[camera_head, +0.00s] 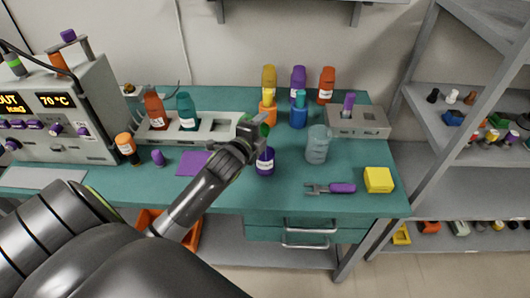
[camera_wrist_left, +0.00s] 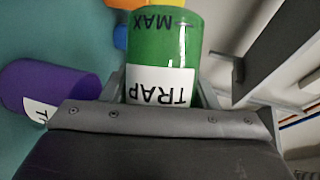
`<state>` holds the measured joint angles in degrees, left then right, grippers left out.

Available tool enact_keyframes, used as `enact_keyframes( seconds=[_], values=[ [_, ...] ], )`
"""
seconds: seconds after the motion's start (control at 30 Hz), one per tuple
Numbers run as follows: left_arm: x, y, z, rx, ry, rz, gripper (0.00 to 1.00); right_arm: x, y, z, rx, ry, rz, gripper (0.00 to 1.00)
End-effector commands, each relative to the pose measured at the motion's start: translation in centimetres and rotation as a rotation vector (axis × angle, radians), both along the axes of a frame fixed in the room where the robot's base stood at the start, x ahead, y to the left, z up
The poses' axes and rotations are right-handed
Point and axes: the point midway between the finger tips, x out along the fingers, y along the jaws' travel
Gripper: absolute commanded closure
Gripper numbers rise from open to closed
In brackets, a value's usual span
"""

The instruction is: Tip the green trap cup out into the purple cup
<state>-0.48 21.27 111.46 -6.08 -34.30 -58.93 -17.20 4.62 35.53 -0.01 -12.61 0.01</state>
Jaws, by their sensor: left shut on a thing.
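My left gripper (camera_head: 250,129) is shut on the green trap cup (camera_wrist_left: 165,45), which has a white label reading TRAP and a MAX mark. In the head view only a small part of the green cup (camera_head: 264,130) shows past the gripper. The purple cup (camera_head: 265,163), with a white label, stands on the bench just below the gripper in the picture. The purple cup also lies to the left of the held cup in the left wrist view (camera_wrist_left: 48,84). The inside of the green cup is hidden. My right gripper is not in view.
A clear beaker (camera_head: 317,146) stands right of the purple cup. Blue (camera_head: 299,118) and orange (camera_head: 268,115) cups stand behind. A grey rack (camera_head: 215,128) is at the left. A purple-handled tool (camera_head: 340,188) and a yellow block (camera_head: 378,180) lie at the front right.

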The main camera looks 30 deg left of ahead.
Motion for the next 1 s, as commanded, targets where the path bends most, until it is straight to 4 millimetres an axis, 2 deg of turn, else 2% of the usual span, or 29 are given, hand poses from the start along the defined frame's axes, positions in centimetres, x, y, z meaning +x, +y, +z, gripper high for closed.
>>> enact_keyframes(
  seconds=[1.0],
  values=[
    [-0.07, -0.29, 0.26, 0.110, -0.027, 0.001, 0.70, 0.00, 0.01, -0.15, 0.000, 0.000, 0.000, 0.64]
  ],
)
